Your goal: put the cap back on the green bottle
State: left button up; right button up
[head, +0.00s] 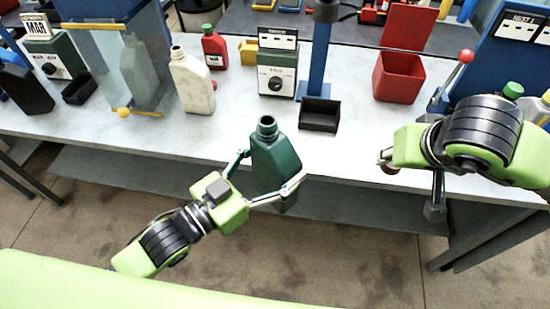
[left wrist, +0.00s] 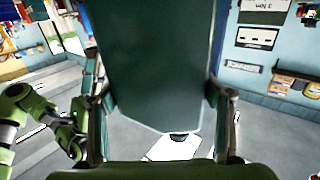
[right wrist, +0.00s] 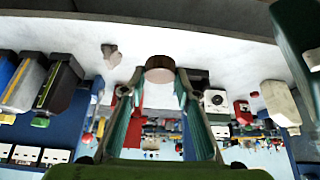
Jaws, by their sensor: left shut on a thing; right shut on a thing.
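The green bottle (head: 276,158) is upright with its neck open and uncovered. It is in front of the table's front edge. My left gripper (head: 270,169) is shut on its body from both sides; in the left wrist view the bottle (left wrist: 150,65) fills the space between the fingers. My right gripper (head: 388,162) is to the right of the bottle, apart from it. It is shut on a small brown round cap (right wrist: 160,68), held at the fingertips in the right wrist view. The bottle (right wrist: 298,40) also shows at that view's upper right corner.
The table (head: 345,150) holds a cream bottle (head: 192,82), a red bottle (head: 214,48), a small black tray (head: 320,115) below a blue post and a red bin (head: 398,77). A red-knobbed lever (head: 466,56) stands near my right arm. Bare tabletop lies behind the green bottle.

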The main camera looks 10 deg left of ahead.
jog(key=w+a+r+n+g+y, duration=0.1)
jog(key=a+r+n+y, duration=0.1)
jog(key=a+r+n, duration=0.35)
jog(key=w+a+r+n+y, duration=0.2)
jog(key=a+r, duration=0.1)
jog(key=a, duration=0.6)
notch_tip(320, 180, up, 8)
jog(key=r+n+g+y, duration=0.1)
jog(key=n+g+y, duration=0.15)
jog(key=n, duration=0.45)
send_over(260, 118)
jog(key=d, duration=0.2)
jog(key=shift+s+f+g+h, duration=0.25)
jog(key=shift+s+g+h, duration=0.1)
jog(key=shift+h, duration=0.1)
jog(key=shift+f, duration=0.1)
jog(key=shift+f, duration=1.95)
jog(key=shift+r, duration=0.1)
jog(key=shift+d+r, duration=0.1)
jog(key=shift+r, duration=0.05)
jog(key=shift+f, duration=0.9)
